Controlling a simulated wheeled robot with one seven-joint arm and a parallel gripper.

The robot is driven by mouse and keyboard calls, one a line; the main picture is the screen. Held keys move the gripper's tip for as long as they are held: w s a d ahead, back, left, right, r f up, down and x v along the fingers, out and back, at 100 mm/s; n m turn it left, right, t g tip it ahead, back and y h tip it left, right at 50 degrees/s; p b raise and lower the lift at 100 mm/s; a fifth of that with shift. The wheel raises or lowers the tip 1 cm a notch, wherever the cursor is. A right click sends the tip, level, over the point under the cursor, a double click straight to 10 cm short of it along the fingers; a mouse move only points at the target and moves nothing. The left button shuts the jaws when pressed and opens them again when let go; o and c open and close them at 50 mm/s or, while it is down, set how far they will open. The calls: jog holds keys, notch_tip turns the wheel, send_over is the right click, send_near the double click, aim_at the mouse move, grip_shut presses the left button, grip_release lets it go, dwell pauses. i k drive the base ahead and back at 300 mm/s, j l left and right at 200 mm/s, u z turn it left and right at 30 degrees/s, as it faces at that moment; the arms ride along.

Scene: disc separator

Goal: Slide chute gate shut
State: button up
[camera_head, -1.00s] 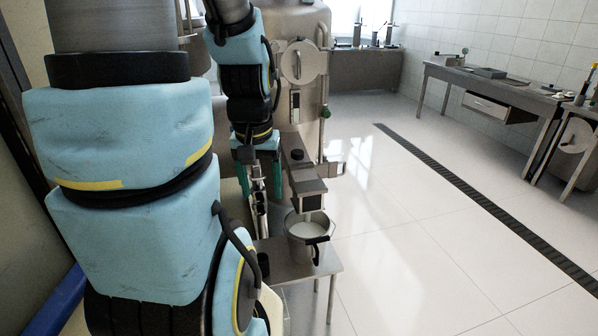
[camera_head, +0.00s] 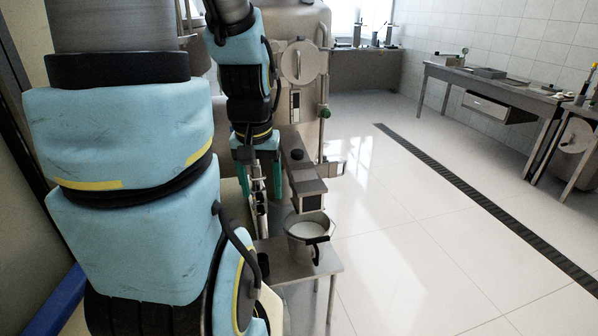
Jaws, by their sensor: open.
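The metal chute (camera_head: 305,185) juts toward me from the separator machine (camera_head: 300,100), right of my gripper. Its near end has a dark square face. I cannot clearly pick out the gate on it. A metal bucket (camera_head: 303,247) with white liquid stands under the chute's end, on a small metal table (camera_head: 328,264). My arm hides much of the area to the left.
A narrow metal part (camera_head: 262,215) shows below and between my fingers. A workbench (camera_head: 480,80) with a drawer stands along the right wall. The tiled floor (camera_head: 420,230) between it and the machine is clear, crossed by a dark drain grate (camera_head: 480,205).

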aim_at(329, 170)
jog(key=i+l+u, duration=0.25)
jog(key=l+u, duration=0.2)
jog(key=i+l+u, duration=0.25)
jog(key=l, duration=0.2)
jog(key=k, duration=0.1)
